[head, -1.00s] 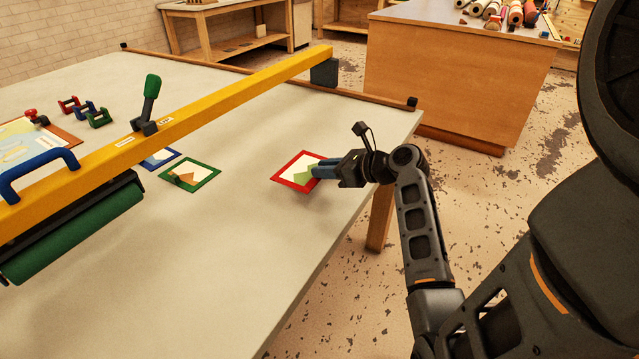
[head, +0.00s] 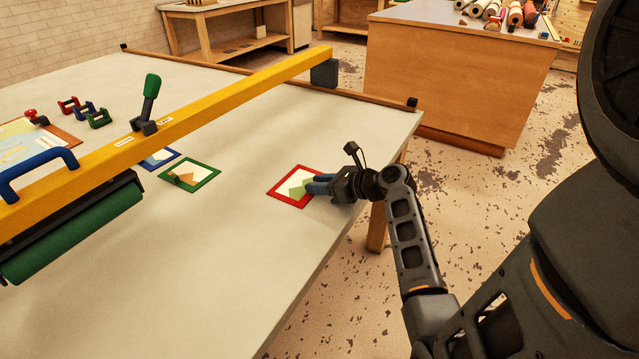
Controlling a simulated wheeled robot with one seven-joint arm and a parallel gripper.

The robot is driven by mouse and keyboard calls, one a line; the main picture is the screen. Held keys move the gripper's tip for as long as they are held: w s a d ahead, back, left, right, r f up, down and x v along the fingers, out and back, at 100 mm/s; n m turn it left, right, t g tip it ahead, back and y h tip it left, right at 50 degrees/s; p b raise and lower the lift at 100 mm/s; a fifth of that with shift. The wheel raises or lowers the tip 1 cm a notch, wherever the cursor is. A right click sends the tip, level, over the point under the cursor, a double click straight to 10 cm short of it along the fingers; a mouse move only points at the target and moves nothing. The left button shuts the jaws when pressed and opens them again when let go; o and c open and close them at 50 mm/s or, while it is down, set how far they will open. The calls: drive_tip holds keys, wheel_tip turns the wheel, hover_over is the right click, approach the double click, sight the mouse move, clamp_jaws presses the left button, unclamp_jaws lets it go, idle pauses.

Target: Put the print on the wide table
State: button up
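The print with a red border (head: 285,201) lies flat, or almost flat, at the right part of the wide table's pale top (head: 230,255). It has a cream field with a green shape. My gripper (head: 310,186) reaches in from the right, its blue fingers over the print's right side and shut on it. The fingers hide that corner, and I cannot tell if the print's underside touches the top. A green-bordered print (head: 208,183) lies to its left, and a blue-bordered one (head: 155,162) is partly hidden by the yellow beam.
The yellow beam (head: 235,95) crosses the table, with a green lever (head: 152,87), a blue handle (head: 40,165) and a green roller (head: 75,235). Small coloured clamps (head: 98,117) stand at left. A wooden cabinet (head: 450,80) stands behind. The table's front middle is bare.

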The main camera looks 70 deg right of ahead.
drive_tip(key=o, duration=0.4)
drive_tip(key=shift+c, duration=0.2)
drive_tip(key=shift+r, duration=0.15)
drive_tip(key=v, duration=1.2)
